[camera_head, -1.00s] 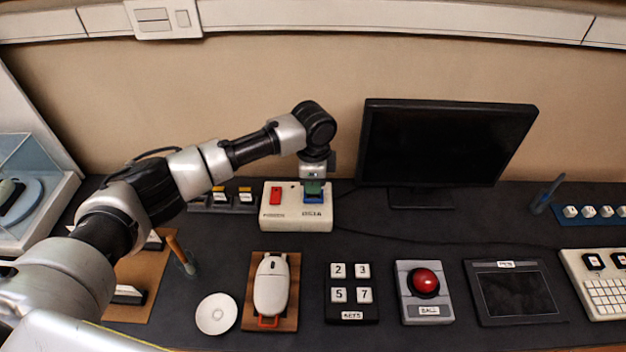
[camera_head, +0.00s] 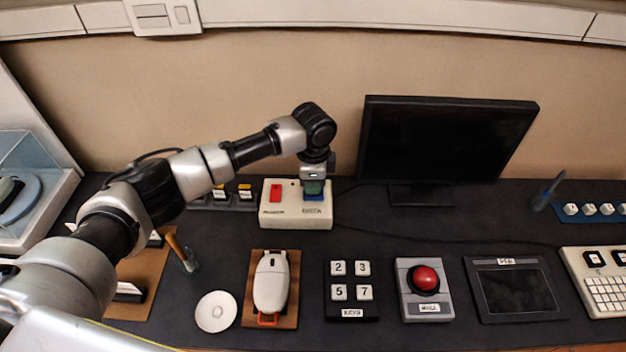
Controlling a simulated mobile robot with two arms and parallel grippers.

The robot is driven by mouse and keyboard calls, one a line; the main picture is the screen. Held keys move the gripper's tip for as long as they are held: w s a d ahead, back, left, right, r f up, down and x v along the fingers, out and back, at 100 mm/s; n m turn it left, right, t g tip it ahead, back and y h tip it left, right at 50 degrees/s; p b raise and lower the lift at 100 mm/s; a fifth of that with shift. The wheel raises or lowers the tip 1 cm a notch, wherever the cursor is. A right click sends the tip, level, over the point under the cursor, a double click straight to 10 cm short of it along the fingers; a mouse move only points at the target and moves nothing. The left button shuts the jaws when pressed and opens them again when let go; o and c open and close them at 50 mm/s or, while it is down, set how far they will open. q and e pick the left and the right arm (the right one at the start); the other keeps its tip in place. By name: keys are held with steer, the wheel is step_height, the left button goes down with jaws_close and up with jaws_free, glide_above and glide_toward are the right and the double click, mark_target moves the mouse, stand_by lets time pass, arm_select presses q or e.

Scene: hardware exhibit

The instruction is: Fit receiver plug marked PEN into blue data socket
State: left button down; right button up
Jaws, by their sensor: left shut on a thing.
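My left gripper (camera_head: 315,178) points down over the right end of a cream socket box (camera_head: 290,220) at the back of the desk. It is shut on a green receiver plug (camera_head: 315,187). The plug is at the blue data socket (camera_head: 314,197), which shows just below and around it. I cannot tell how deep the plug sits, and any marking on it is hidden or too small to read. A red socket (camera_head: 275,190) is on the left of the box. My right gripper is not in view.
Yellow-topped plugs (camera_head: 245,190) stand in a dark rack left of the box. A monitor (camera_head: 445,140) stands to the right. A mouse (camera_head: 271,283), key block (camera_head: 351,290), red ball unit (camera_head: 424,285) and tablet (camera_head: 515,290) line the front. Dark desk between is clear.

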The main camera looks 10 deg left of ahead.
arm_select(q)
steer(key=shift+f, duration=0.4)
steer(key=c, duration=0.5)
jaws_free()
steer(key=shift+c, duration=0.2)
steer(key=shift+r, duration=0.1)
steer(key=shift+r+p, duration=3.45)
steer(key=shift+p, duration=0.4)
steer(key=shift+f, duration=0.1)
